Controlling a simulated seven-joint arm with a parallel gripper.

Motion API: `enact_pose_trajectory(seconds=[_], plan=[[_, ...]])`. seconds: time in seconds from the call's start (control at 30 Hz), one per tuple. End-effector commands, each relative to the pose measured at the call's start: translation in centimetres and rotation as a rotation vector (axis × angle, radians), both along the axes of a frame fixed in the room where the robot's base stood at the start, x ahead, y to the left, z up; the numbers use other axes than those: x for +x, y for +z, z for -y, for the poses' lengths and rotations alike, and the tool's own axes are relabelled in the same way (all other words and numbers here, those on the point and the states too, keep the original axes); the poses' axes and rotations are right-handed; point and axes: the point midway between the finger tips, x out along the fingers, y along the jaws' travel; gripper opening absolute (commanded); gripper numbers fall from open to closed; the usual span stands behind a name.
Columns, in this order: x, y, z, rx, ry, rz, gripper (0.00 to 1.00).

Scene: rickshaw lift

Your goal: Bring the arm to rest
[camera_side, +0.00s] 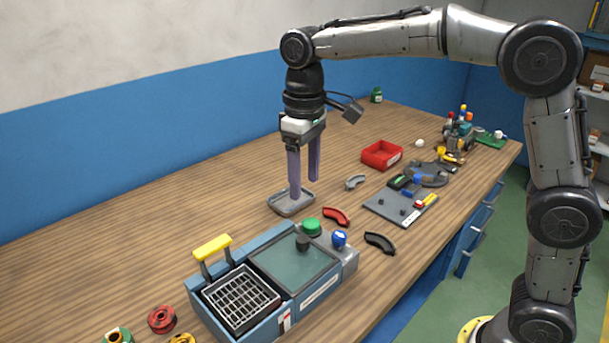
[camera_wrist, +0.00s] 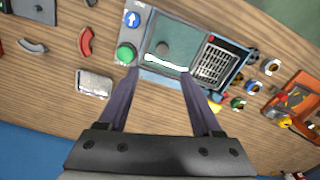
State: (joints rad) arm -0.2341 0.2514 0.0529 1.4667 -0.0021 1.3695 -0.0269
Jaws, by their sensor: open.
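My gripper (camera_side: 305,188) hangs from my arm over the middle of the wooden workbench (camera_side: 120,240), its two long purple fingers pointing down. The fingers are apart, with nothing between them. In the side view the fingertips appear over or near a small grey metal tray (camera_side: 279,206); their exact height cannot be told. In the wrist view my gripper (camera_wrist: 160,71) is also open, and the tray (camera_wrist: 94,84) lies to the left of the fingers. The blue-grey machine (camera_wrist: 157,75) is seen beyond the fingertips.
The machine (camera_side: 262,234) has a yellow handle (camera_side: 212,248), a wire basket and a green button. Red (camera_side: 336,217), black (camera_side: 380,243) and grey (camera_side: 355,182) curved pieces lie nearby. A red bin (camera_side: 381,155) and a grey board (camera_side: 390,208) stand right. The bench's left is clear.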

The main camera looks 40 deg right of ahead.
Motion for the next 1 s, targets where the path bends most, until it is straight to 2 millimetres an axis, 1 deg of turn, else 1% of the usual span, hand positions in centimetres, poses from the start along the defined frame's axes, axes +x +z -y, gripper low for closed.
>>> enact_pose_trajectory(seconds=[0.2, 0.27, 0.3, 0.37, 0.4, 0.47, 0.5, 0.57, 0.6, 0.67, 0.7, 0.77, 0.83, 0.9, 0.97, 1.0], plan=[[0.0, 0.2, 0.2, 0.001, -0.006, 0.005, 0.66], [-0.1, 1.1, 0.6, 0.006, -0.014, 0.026, 0.66], [-0.3, 2.0, 1.0, 0.011, -0.022, 0.048, 0.66], [-1.2, 3.5, 1.8, 0.017, -0.035, 0.079, 0.66], [-2.3, 4.5, 2.4, 0.021, -0.047, 0.098, 0.66], [-4.1, 5.8, 3.5, 0.027, -0.066, 0.131, 0.66], [-5.5, 6.4, 4.2, 0.031, -0.079, 0.153, 0.66], [-7.6, 7.1, 5.2, 0.036, -0.100, 0.188, 0.66], [-9.1, 7.4, 5.8, 0.039, -0.113, 0.212, 0.66], [-11.2, 7.5, 6.6, 0.043, -0.133, 0.245, 0.66], [-12.6, 7.4, 7.1, 0.045, -0.144, 0.269, 0.66], [-14.7, 7.0, 7.8, 0.049, -0.164, 0.304, 0.66], [-17.1, 6.2, 8.4, 0.053, -0.185, 0.344, 0.66], [-19.4, 5.0, 8.9, 0.056, -0.206, 0.385, 0.66], [-21.2, 3.7, 9.3, 0.058, -0.223, 0.417, 0.66], [-22.2, 2.7, 9.5, 0.059, -0.232, 0.435, 0.66]])
